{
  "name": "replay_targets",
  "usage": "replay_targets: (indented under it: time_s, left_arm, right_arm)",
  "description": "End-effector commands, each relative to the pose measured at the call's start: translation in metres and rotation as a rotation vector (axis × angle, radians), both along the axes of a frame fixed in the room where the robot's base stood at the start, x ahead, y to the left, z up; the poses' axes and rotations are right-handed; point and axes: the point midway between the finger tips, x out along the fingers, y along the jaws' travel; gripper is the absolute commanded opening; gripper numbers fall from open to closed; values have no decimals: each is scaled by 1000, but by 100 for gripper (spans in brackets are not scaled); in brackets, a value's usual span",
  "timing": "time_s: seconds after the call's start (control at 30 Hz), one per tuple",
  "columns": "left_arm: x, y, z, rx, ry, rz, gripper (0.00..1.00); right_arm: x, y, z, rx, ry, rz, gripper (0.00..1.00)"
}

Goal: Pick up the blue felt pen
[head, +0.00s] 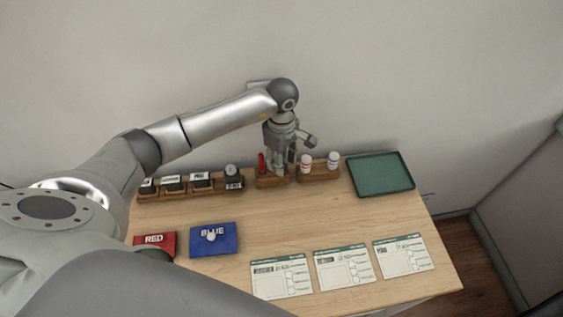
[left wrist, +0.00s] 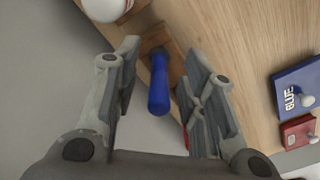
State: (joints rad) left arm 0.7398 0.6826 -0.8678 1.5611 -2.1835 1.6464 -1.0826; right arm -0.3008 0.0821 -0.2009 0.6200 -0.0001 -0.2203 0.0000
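The blue felt pen (left wrist: 159,85) stands in a wooden holder (left wrist: 155,40), seen in the left wrist view between the two fingers of my left gripper (left wrist: 160,95). The fingers are apart on either side of it, with gaps showing. In the head view my left gripper (head: 281,165) is over the pen holder (head: 272,181) at the back of the counter and hides the blue pen. A red pen (head: 261,162) stands in the same holder, just left of the gripper. My right gripper is not in view.
A rack of stamps (head: 190,187) stands left of the holder. A block with two white bottles (head: 318,172) stands close on its right. A green tray (head: 380,174) is at the back right. Red (head: 155,243) and blue (head: 214,240) pads and several forms (head: 344,268) lie in front.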

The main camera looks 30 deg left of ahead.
Motion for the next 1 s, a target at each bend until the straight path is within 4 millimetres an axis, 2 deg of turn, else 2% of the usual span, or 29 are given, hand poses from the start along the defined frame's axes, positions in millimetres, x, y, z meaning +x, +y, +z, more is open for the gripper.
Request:
replay_targets:
  time_s: [0.17,0.47,0.83,1.0]
  left_arm:
    - [0,0,0,0,-1,0,38]
    - [0,0,0,0,-1,1,0]
    - [0,1,1,0,-1,1,0]
    - [1,3,8,1,-2,4,0]
  right_arm:
    - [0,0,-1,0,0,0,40]
    - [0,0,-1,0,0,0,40]
    - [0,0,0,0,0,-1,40]
    - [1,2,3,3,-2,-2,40]
